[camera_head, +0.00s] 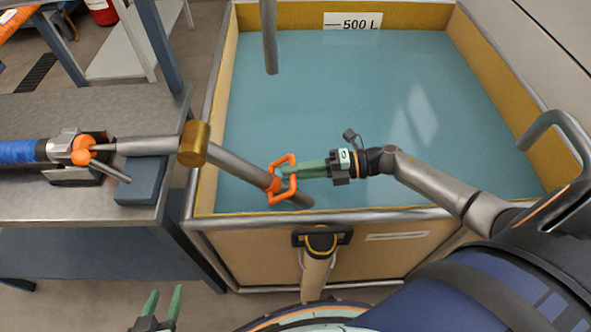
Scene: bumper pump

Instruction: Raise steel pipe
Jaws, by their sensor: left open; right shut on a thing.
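The steel pipe (237,165) runs from the metal bench on the left, through a brass-coloured collar (194,144), over the tank's left rim. It slopes down to the right, and its free end is over the blue water near the front wall. An orange handle (281,203) sits around the pipe near that end. My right gripper (287,172) has green fingers shut on the orange handle, reaching in from the right. My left gripper (164,301) is open and empty at the bottom left, in front of the bench, with its green fingers pointing up.
The tank (300,225) holds blue water and has a "500 L" sign (352,22) at the back. A second grey pipe (269,40) hangs over the water. A blue hose (22,151) with an orange-knobbed fitting (84,150) lies on the bench (85,208). A bracket (320,242) is on the tank's front.

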